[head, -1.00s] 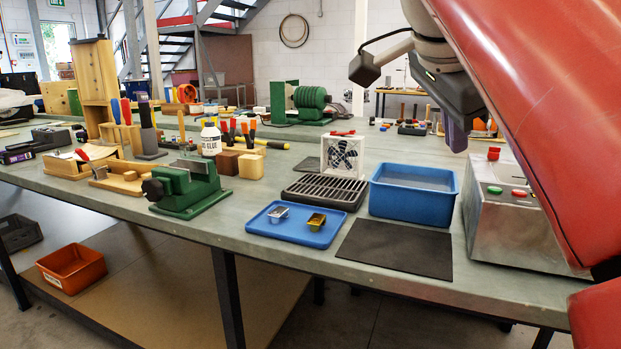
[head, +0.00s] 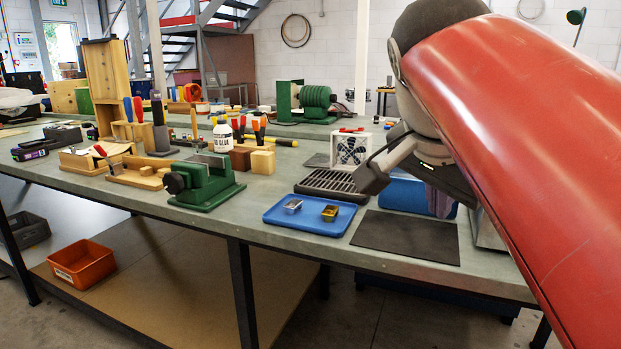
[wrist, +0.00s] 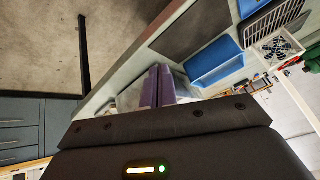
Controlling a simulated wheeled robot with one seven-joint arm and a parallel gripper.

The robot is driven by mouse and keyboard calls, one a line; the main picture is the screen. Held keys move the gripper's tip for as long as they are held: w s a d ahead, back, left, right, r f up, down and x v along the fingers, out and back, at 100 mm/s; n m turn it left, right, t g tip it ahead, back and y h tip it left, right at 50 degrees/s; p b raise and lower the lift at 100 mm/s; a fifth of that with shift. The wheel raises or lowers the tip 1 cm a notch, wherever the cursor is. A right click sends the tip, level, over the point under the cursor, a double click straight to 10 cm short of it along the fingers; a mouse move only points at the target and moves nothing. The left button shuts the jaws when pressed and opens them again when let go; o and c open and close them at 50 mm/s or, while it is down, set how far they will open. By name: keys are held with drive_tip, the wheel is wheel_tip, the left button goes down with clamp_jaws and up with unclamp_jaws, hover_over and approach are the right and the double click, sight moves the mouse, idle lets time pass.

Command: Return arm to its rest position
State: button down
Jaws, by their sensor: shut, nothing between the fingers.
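My gripper (head: 438,203) hangs at the end of my folded red arm at the right of the head view, in front of the blue bin. Its purple fingers (wrist: 158,88) lie together in the wrist view with nothing between them. The gripper is shut and empty. My arm hides much of the bench's right end in the head view.
The blue bin (head: 403,195), black mat (head: 406,237) and blue tray (head: 310,214) with two small metal cups lie near the bench's front edge. A grey metal box (head: 487,232) is mostly hidden behind my arm. A green vise (head: 205,185) stands further left.

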drive_tip(key=s+f+n+y, duration=0.1)
drive_tip(key=s+f+n, duration=0.2)
drive_tip(key=f, duration=0.6)
drive_tip(key=s+f+n+y, duration=0.1)
drive_tip(key=s+f+n, duration=0.2)
drive_tip(key=f, duration=0.5)
drive_tip(key=s+f+n+y, duration=0.1)
drive_tip(key=s+f+n, duration=0.2)
drive_tip(key=f, duration=0.6)
drive_tip(key=shift+a+f+n+y, duration=0.25)
drive_tip(key=shift+f+n+y, duration=0.05)
drive_tip(key=shift+n, duration=0.6)
